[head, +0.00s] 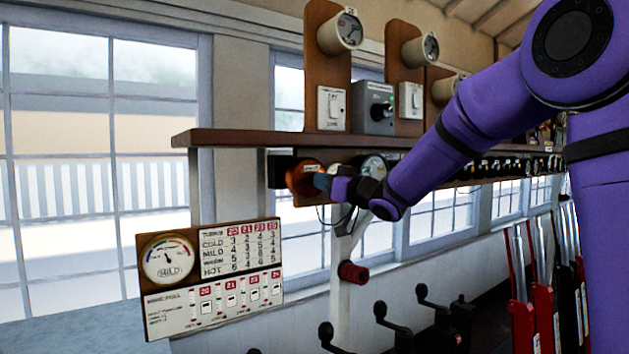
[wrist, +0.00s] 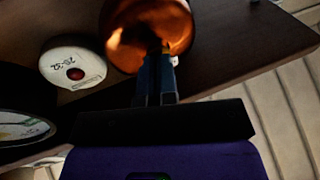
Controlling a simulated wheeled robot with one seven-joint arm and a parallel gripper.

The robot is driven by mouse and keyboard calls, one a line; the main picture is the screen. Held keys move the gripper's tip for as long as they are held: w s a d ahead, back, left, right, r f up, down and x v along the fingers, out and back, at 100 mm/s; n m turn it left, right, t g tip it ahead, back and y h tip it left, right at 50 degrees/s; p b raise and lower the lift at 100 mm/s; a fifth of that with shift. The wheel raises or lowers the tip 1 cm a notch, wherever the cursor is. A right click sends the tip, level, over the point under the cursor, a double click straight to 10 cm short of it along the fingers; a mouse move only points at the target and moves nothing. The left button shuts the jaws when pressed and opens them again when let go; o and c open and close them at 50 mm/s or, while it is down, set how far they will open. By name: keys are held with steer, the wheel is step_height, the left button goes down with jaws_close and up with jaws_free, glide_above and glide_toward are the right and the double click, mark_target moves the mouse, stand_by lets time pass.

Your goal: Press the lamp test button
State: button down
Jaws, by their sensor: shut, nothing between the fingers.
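An orange-brown round fitting (head: 301,176) with a small pale label hangs under the wooden shelf in the head view. In the wrist view it is a shiny copper-coloured round body (wrist: 140,30) at the top. My gripper (head: 322,182) is shut and empty, its blue fingertips (wrist: 163,60) at the face of this fitting. I cannot tell whether they touch it. A white round unit with a red centre (wrist: 75,70) sits to the left of the fingers in the wrist view. No lettering naming the lamp test button is legible, and the fingertips partly hide the copper fitting's face.
The wooden shelf (head: 290,140) runs just above my gripper and carries dials and switch boxes. A row of gauges continues right under it. A board with a dial and table (head: 210,275) stands lower left. Red and black levers (head: 530,280) stand at the right.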

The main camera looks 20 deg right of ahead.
steer(key=shift+w, duration=0.2)
steer(key=shift+s, duration=0.1)
steer(key=shift+s+d, duration=0.15)
steer(key=shift+s, duration=0.5)
steer(key=s, duration=0.1)
steer(key=s+d, duration=0.1)
steer(key=s, duration=0.2)
steer(key=shift+s+d, duration=0.3)
steer(key=shift+s, duration=0.05)
